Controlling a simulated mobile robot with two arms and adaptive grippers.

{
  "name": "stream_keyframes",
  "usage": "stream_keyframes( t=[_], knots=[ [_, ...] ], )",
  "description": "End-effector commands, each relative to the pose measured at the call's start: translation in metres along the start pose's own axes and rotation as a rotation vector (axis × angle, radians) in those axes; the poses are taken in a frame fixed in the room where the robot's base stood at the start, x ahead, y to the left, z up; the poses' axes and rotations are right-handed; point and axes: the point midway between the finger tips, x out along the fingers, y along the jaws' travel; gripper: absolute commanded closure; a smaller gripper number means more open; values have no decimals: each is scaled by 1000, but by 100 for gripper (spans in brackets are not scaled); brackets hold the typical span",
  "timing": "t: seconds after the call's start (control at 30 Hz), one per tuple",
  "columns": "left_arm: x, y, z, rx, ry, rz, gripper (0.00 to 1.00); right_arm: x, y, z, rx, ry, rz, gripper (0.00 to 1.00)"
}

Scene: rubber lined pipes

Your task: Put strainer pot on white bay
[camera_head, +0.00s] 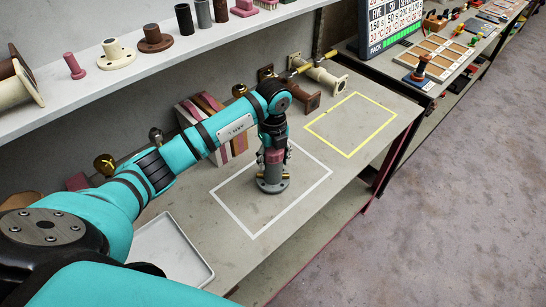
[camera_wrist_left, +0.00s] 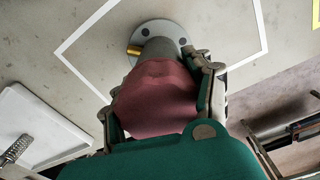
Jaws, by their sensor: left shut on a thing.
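The strainer pot (camera_head: 272,184) is a grey upright body with a round bolted flange at its foot, a brass side port and a dull red upper part. My left gripper (camera_head: 274,148) is shut on its upper part from above. In the left wrist view the fingers sit on both sides of the red part, and the grey flange (camera_wrist_left: 160,32) shows beyond it. The white bay (camera_head: 231,217) is a white outline on the bench. The flange appears within this outline, upright, at or very near the bench top; exact contact is unclear. My right gripper is out of view.
A yellow outlined bay (camera_head: 350,124) lies right of the white one, empty. A white tray (camera_head: 172,252) is at the near left. Striped blocks (camera_head: 200,110) and flanged pipes (camera_head: 325,75) stand along the wall. A shelf (camera_head: 90,80) with pipe parts overhangs the left.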

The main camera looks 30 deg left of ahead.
Motion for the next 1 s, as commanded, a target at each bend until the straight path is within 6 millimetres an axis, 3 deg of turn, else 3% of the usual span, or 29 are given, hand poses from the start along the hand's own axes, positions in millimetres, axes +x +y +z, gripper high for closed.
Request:
stream_keyframes(
  t=[0.1, 0.47, 0.5, 0.67, 1.0],
  knots=[
    [8, -1, 0, 0, -1, -4, 100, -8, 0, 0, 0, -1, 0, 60],
    [14, -1, 1, 0, -2, -5, 100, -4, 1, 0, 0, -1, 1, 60],
    [14, 0, 0, 0, -1, -3, 43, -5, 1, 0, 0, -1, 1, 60],
    [14, 0, 0, 0, -1, -2, 22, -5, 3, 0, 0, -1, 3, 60],
    [10, -1, 0, 0, -2, -4, 21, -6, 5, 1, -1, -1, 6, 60]
  ],
)
